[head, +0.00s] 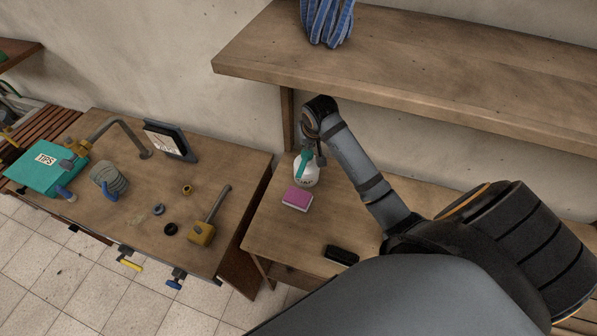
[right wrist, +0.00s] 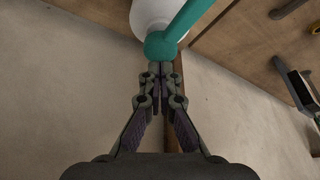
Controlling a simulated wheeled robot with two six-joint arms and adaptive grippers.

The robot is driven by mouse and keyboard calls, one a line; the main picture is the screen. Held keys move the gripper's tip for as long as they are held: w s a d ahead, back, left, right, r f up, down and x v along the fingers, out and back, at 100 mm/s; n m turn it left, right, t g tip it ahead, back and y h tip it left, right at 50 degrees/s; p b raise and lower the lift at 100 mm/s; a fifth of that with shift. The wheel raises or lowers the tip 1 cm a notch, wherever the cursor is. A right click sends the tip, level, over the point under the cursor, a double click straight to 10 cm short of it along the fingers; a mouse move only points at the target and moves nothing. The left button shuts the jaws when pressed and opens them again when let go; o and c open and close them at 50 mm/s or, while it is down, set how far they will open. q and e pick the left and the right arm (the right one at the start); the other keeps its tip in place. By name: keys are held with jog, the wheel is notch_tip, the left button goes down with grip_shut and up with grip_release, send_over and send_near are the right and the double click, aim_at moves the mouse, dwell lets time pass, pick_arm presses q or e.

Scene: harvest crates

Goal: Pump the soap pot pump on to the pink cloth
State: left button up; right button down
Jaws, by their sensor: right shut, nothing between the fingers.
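The soap pot (head: 308,178) is a white bottle with a teal pump, standing upright on the small wooden table. The pink cloth (head: 297,198) lies folded in front of it, close to its base. My right gripper (head: 320,158) is at the pump from behind, its fingers shut with nothing between them. In the right wrist view the closed fingertips (right wrist: 160,68) are right at the round end of the teal pump head (right wrist: 161,46); whether they touch it I cannot tell. The white bottle (right wrist: 150,14) is partly hidden by the pump. My left gripper is not in view.
A black object (head: 341,254) lies near the small table's front edge. A wooden shelf (head: 400,85) with a blue striped item (head: 327,22) overhangs behind. The left workbench (head: 120,205) holds a mallet (head: 204,230), a teal box (head: 45,168) and a framed stand (head: 168,140).

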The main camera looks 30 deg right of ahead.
dwell(0.5)
notch_tip(320, 180, up, 6)
dwell(0.5)
dwell(0.4)
